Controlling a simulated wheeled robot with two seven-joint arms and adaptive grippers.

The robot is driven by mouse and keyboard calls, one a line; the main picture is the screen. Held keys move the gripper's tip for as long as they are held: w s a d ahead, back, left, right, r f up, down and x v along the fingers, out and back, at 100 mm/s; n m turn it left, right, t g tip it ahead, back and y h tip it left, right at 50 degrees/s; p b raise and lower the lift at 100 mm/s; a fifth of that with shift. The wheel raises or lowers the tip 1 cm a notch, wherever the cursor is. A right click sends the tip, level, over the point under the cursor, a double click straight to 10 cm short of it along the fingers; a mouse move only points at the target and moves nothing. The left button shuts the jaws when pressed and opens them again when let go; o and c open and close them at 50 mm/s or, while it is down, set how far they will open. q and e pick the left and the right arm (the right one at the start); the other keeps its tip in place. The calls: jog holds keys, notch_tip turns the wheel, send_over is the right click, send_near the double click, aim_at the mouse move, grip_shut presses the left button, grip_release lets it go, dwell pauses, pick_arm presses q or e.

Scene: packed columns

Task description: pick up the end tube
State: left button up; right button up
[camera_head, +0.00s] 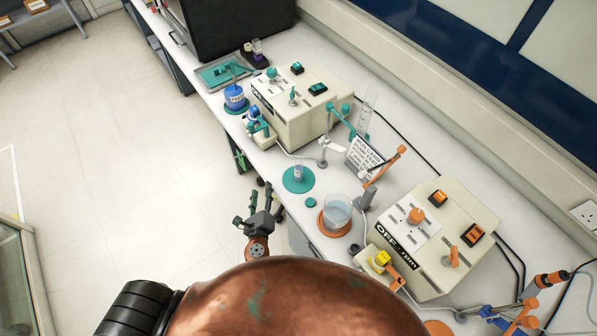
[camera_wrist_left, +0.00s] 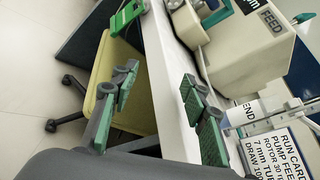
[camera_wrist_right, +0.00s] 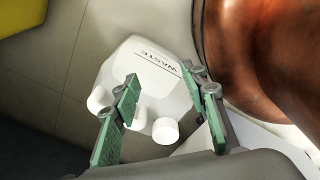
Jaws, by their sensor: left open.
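The end tube (camera_head: 298,173) is a small clear tube with a white label. It stands upright on a round teal base on the bench, in the middle of the head view. In the left wrist view its white label reading END (camera_wrist_left: 245,113) shows at the right, outside the fingers. My left gripper (camera_head: 261,194) is open and empty, over the bench's front edge, left of the tube and apart from it. Its fingers also show in the left wrist view (camera_wrist_left: 160,80). My right gripper (camera_wrist_right: 161,78) is open, with nothing visibly held; it is not visible in the head view.
A beaker (camera_head: 336,212) stands on an orange base nearby. A run card (camera_head: 366,157) stands behind the tube. Beige pump boxes (camera_head: 300,118) and (camera_head: 440,235) flank the spot. A white WASTE container (camera_wrist_right: 145,75) lies beyond my right fingers. Floor is clear left of the bench.

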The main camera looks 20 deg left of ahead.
aim_at(298, 175)
pick_arm(q)
jog(key=d+r+m+t+h, duration=0.1)
jog(key=d+m, duration=0.2)
jog(key=d, duration=0.1)
jog(key=w+d+r+m+t+h, duration=0.1)
jog(key=d+r+m, duration=0.1)
jog(key=d+m, duration=0.2)
jog(key=w+d+r+m+t+h, duration=0.1)
jog(key=d+r+m+h, duration=0.1)
jog(key=d+m, duration=0.1)
jog(key=shift+d+r+m+t+b, duration=0.1)
jog(key=shift+d+m+t+b, duration=0.2)
jog(key=shift+d+m, duration=0.15)
jog(key=w, duration=0.7)
jog(key=shift+a, duration=0.25)
jog(key=shift+w, duration=0.3)
jog(key=shift+c, duration=0.6)
grip_shut()
